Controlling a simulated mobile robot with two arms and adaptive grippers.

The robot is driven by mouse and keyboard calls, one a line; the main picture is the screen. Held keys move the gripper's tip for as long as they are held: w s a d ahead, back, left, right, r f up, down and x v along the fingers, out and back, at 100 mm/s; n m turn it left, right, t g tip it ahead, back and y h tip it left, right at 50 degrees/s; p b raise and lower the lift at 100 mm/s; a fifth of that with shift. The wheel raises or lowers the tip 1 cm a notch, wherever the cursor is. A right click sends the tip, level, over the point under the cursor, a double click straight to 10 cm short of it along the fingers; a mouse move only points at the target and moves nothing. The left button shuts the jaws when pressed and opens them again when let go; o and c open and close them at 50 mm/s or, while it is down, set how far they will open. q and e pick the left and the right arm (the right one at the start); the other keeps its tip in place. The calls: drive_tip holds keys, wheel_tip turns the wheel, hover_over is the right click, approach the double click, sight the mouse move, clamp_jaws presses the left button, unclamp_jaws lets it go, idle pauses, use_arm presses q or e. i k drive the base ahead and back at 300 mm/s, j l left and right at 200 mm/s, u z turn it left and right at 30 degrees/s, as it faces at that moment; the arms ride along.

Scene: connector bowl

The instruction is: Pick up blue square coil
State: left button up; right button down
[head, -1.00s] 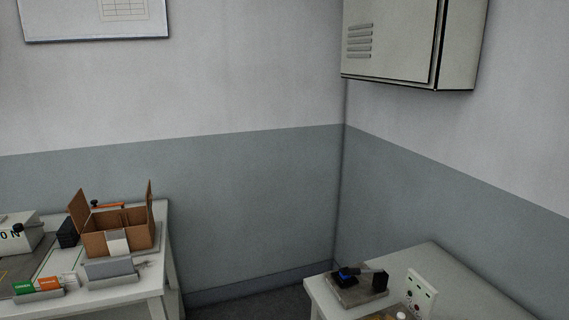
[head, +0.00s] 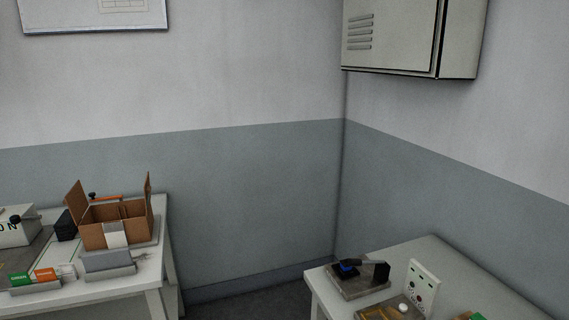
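A small blue object (head: 348,269), which may be the blue square coil, sits on a dark fixture plate (head: 358,284) on the right table (head: 420,262). It is small and partly covered by a black part, so I cannot make out its exact shape. Neither of my grippers shows in the head view.
The left table (head: 150,272) holds an open cardboard box (head: 108,234), a grey bin (head: 108,263) and green and orange labelled items. On the right table a white panel (head: 423,287) stands behind a tray (head: 388,313). A grey cabinet (head: 395,42) hangs above. Floor shows between the tables.

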sight(344, 268)
drive_tip(key=z, duration=0.35)
drive_tip(key=i+j+z, duration=0.15)
drive_tip(key=j+z, duration=0.15)
drive_tip(key=j, duration=0.3)
drive_tip(key=i+j+z, duration=0.25)
drive_tip(key=j, duration=0.35)
drive_tip(key=j+z, duration=0.3)
drive_tip(key=j, duration=0.3)
drive_tip(key=k, duration=0.05)
